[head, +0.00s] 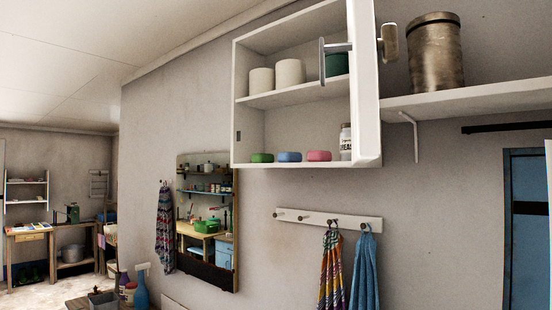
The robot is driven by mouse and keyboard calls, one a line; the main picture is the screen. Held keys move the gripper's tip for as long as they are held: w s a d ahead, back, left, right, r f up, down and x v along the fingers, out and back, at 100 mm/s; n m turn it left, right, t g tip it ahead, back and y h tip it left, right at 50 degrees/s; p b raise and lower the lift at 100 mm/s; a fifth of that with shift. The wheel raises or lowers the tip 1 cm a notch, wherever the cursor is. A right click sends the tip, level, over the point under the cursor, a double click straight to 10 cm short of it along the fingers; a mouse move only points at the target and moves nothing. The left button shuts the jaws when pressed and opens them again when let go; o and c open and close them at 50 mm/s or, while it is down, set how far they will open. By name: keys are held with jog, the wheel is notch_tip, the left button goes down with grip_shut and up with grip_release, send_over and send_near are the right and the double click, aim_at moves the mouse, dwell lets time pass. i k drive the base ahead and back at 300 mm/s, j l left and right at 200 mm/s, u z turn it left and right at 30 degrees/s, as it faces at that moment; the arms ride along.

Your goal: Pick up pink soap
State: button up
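The pink soap (319,156) is a small rounded bar on the bottom of an open white wall cabinet (243,162). It lies right of a blue soap (289,157) and a green soap (262,158), with small gaps between them. A white jar (345,141) with dark lettering stands just right of the pink soap, close to the open door. Nothing covers the front of the pink soap. My gripper does not show in the head view.
White containers (290,73) stand on the middle shelf. A metal canister (435,52) is on the right shelf. Towels (363,275) hang below; a mirror (208,265) hangs left.

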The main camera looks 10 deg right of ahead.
aim_at(312, 156)
jog(key=i+j+z, duration=0.1)
jog(key=z, duration=1.7)
jog(key=j+z, duration=0.3)
jog(key=z, duration=0.15)
jog(key=k+j+z, duration=0.15)
jog(key=z, duration=0.3)
jog(key=k+j+z, duration=0.15)
jog(key=j+z, duration=0.15)
jog(key=k+j+z, duration=0.2)
jog(key=j+z, duration=0.15)
jog(key=k+j+z, duration=0.25)
jog(key=k+j, duration=0.3)
